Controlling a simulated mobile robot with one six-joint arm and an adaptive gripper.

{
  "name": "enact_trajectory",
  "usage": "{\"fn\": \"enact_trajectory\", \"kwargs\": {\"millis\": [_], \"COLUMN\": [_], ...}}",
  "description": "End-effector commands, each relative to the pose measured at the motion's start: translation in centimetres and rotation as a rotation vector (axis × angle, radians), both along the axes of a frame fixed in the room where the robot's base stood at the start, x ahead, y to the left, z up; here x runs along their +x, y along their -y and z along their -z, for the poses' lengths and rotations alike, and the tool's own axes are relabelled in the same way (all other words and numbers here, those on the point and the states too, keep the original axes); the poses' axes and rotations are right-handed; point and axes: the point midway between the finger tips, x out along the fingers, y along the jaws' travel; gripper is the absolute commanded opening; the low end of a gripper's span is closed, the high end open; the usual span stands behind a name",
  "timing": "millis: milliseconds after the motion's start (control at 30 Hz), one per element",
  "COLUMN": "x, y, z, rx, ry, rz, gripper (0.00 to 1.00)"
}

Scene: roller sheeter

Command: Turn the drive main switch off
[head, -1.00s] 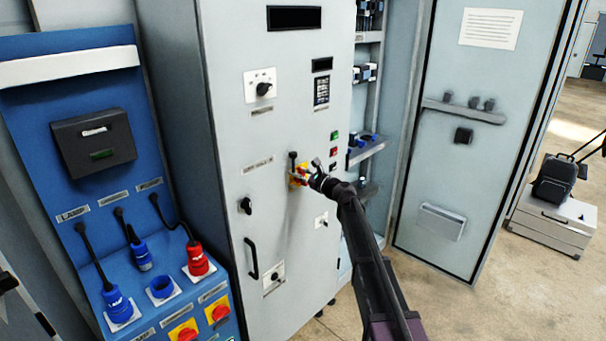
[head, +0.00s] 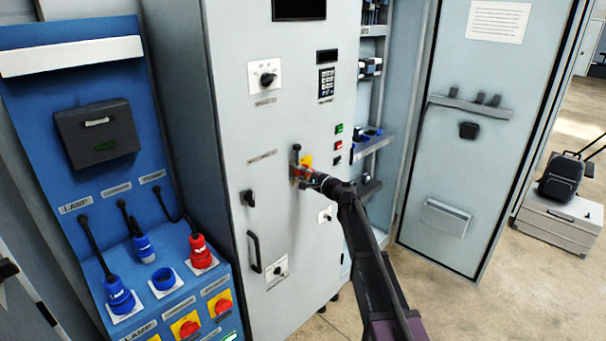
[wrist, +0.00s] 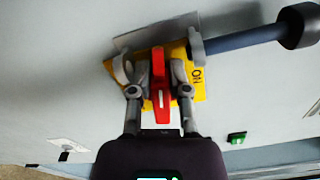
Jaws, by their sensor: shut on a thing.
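The drive main switch is a red handle (wrist: 160,86) on a yellow plate (wrist: 198,84) fixed to the grey cabinet door; the plate also shows in the head view (head: 306,160). The plate carries the word ON at its right side in the wrist view. My gripper (wrist: 153,80) has one finger on each side of the red handle and is shut on it. In the head view my gripper (head: 303,174) covers most of the switch. A dark lever with a round knob (wrist: 245,38) sticks out beside the plate; it stands upright in the head view (head: 297,154).
The grey cabinet (head: 225,130) has a black rotary knob (head: 267,79), a door handle (head: 254,252), and green (head: 339,129) and red (head: 339,145) buttons. A blue socket panel (head: 50,150) stands left. An open cabinet door (head: 460,180) stands right.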

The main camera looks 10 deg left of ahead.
Motion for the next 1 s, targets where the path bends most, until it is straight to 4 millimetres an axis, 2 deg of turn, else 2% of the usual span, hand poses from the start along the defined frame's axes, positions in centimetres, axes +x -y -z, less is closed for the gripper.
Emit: {"fn": "enact_trajectory", "kwargs": {"millis": [400, 933, 967, 1000], "x": [-0.09, -0.06, -0.06, -0.06], "y": [-0.15, -0.15, -0.15, -0.16], "z": [0.71, 0.75, 0.75, 0.75], "rx": [-0.147, -0.169, -0.169, -0.168], "ry": [0.189, 0.217, 0.217, 0.216], "rz": [-0.002, -0.002, -0.002, -0.002], "gripper": [0.0, 0.0, 0.27, 0.38]}}
